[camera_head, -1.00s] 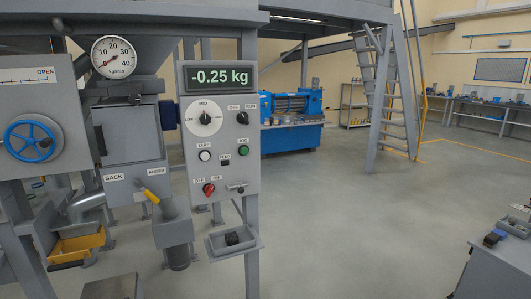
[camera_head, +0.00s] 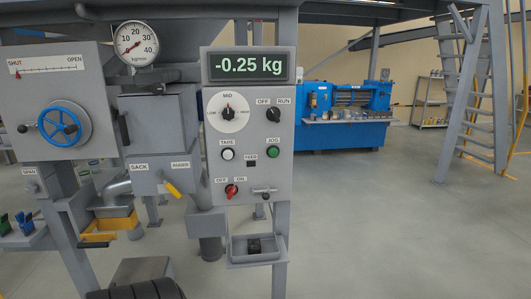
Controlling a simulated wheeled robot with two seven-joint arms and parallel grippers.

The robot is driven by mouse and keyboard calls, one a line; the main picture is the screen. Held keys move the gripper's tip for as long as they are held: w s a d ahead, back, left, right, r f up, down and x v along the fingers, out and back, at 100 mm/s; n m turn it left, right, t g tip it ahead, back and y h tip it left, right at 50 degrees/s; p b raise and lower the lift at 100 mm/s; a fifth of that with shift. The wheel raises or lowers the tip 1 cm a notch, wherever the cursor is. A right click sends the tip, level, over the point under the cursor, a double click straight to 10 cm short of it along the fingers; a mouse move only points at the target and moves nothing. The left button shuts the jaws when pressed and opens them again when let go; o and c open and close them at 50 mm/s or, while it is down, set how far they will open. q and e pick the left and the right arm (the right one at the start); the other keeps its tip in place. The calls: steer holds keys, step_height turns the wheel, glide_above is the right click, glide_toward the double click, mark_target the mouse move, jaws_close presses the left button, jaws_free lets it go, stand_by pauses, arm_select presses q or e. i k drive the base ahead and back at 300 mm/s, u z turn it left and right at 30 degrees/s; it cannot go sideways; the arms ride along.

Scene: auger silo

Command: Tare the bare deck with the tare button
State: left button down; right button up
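The tare button (camera_head: 227,154) is a round white button under the TARE label, on the left of the grey control panel (camera_head: 213,185). The display (camera_head: 248,66) above it reads -0.25 kg in green. A grey block with a flat top (camera_head: 141,270) stands low at the bottom left, below the yellow-lipped spout; it looks like the deck. Nothing shows on the visible part of its top, but its front is hidden by a dark ribbed shape at the bottom edge. Neither of my grippers is in view.
A small tray (camera_head: 262,258) juts out below the panel. The floor to the right is clear.

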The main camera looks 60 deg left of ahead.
mark_target(227, 154)
steer(key=u, duration=0.25)
steer(key=i, duration=0.75)
steer(key=u, duration=0.9)
steer(key=i, duration=0.3)
steer(key=u, duration=0.3)
